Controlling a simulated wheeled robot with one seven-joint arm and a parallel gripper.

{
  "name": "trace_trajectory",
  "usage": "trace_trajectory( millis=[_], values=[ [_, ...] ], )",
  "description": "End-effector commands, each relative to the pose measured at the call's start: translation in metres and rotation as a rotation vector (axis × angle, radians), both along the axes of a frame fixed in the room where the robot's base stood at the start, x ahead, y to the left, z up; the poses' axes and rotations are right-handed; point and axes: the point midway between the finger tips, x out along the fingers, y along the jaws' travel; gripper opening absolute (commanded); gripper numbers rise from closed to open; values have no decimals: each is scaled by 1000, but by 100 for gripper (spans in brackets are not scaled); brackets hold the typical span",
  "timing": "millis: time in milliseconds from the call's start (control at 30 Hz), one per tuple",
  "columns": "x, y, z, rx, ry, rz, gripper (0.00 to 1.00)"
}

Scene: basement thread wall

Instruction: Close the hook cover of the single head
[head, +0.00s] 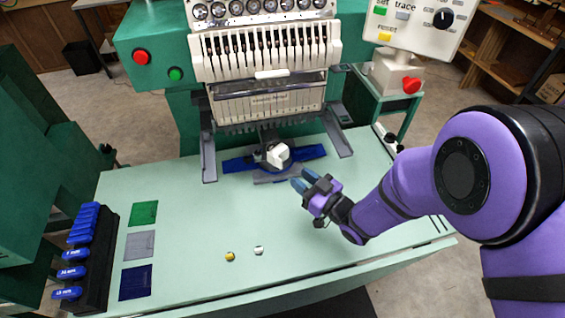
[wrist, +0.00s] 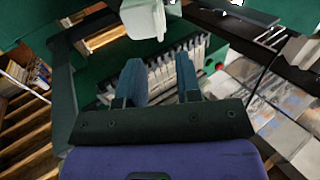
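The single head is a white embroidery head (head: 265,60) on a green machine, with a row of needles along its lower edge. Below it, a white faceted part (head: 278,155), apparently the hook cover, sits on a dark arm between blue pieces. I cannot tell how far open it is. A white part, probably the same one, shows at the top of the wrist view (wrist: 143,18). My gripper (head: 302,179) is just in front of and to the right of the white part, apart from it. In the wrist view my gripper's two blue fingers (wrist: 160,78) are spread with nothing between them.
Green, grey and navy cloth squares (head: 139,245) and a dark rack with blue items (head: 85,255) lie at the left. Two grey brackets (head: 208,155) flank the head. A control panel (head: 415,22) stands at the upper right.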

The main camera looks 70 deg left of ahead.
Motion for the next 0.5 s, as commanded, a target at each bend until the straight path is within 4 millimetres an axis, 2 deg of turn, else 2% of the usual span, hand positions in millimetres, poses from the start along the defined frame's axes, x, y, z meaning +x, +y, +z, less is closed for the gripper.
trace_trajectory(
  millis=[100,300,500],
  values=[
    [-11,20,0,2,-1,2,32],
    [-23,47,0,1,-2,0,32],
    [-30,61,0,-1,0,-1,32]
  ],
)
